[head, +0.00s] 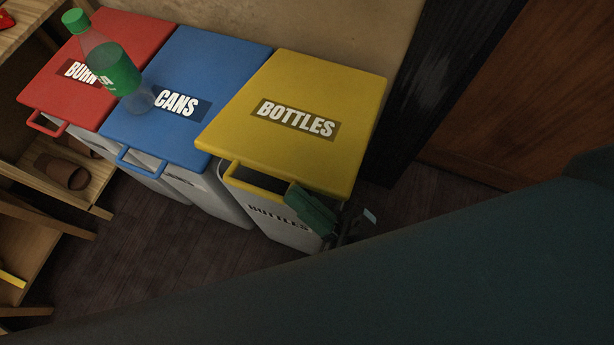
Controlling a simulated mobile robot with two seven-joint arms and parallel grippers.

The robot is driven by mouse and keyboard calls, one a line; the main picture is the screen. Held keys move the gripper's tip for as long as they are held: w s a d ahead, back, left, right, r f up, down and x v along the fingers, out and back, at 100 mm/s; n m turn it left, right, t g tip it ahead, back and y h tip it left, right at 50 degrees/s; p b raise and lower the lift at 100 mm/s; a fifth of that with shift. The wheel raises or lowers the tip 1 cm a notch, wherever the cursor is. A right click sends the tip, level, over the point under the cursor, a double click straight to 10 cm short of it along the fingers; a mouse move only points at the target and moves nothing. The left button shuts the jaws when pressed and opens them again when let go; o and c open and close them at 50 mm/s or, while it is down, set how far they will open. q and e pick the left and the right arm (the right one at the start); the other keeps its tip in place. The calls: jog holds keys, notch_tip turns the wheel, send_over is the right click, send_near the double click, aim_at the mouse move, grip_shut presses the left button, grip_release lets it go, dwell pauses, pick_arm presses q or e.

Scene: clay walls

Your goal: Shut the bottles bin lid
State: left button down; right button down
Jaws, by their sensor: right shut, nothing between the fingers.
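The bottles bin (270,208) is the rightmost of three bins, grey with a yellow lid (303,90) marked BOTTLES. My right gripper (368,216) is at the bin's front right corner, below the lid's edge, shut and empty. Part of it is hidden by my own dark arm, which fills the lower right. I cannot tell whether it touches the bin. My left gripper is not in view.
The blue CANS bin (205,75) and the red BURN bin (130,35) stand to the left, lids down. A clear bottle with a green cap (120,72) stands on the blue lid. Wooden shelves with brown shoes (62,171) are at left. A dark door frame is at right.

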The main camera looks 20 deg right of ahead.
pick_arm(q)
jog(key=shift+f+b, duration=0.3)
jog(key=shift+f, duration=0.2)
pick_arm(e)
jog(key=shift+s+a+f+n, duration=0.15)
jog(key=shift+f+n, duration=0.25)
jog(key=shift+f, duration=0.3)
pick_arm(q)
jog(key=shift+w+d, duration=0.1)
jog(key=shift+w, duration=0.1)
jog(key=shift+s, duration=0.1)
pick_arm(e)
jog(key=shift+s+f, duration=0.1)
jog(key=shift+f, duration=0.05)
